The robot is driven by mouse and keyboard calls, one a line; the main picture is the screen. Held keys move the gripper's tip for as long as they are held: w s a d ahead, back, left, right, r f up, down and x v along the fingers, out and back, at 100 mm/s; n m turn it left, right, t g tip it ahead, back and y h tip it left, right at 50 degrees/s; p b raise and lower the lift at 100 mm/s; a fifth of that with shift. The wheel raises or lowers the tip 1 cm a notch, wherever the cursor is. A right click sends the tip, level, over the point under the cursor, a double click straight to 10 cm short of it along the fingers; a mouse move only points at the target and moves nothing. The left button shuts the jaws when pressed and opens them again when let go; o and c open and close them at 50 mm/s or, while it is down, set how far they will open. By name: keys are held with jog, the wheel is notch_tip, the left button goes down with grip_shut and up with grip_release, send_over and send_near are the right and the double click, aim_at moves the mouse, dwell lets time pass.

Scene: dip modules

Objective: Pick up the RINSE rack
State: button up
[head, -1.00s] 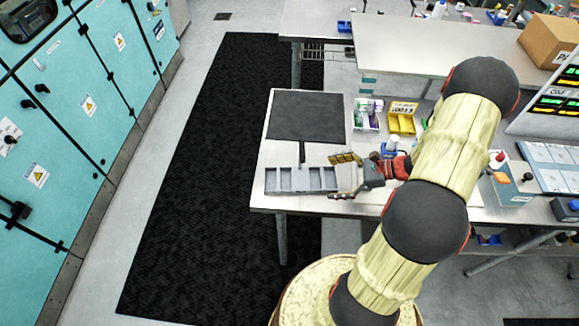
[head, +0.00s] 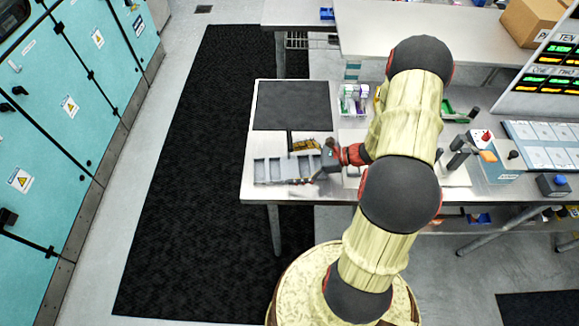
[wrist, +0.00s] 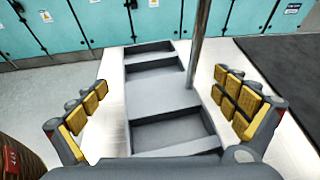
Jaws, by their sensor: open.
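A grey rack (head: 262,170) with several open compartments lies on the bench's front left corner. I can read no RINSE label on it. In the wrist view the rack (wrist: 163,98) runs away from me between my fingers, and a thin grey upright post (wrist: 196,45) stands at its right side. My gripper (head: 306,167) is open over the rack's right end, with one finger toward its back side and one toward its front. In the wrist view my gripper (wrist: 160,112) has yellow-padded fingers on both sides of the rack, apparently with gaps. My gripper hides the rack's right end.
A black mat (head: 292,105) lies on the bench behind the rack. A white bin (head: 353,100) with small items stands right of the mat. A control box (head: 490,158) with a red knob is farther right. The bench's left and front edges are close to the rack.

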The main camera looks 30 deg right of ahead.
jog(key=shift+x, duration=1)
jog(key=c, duration=0.3)
jog(key=shift+s, duration=0.1)
grip_shut()
dwell(0.4)
dwell(0.5)
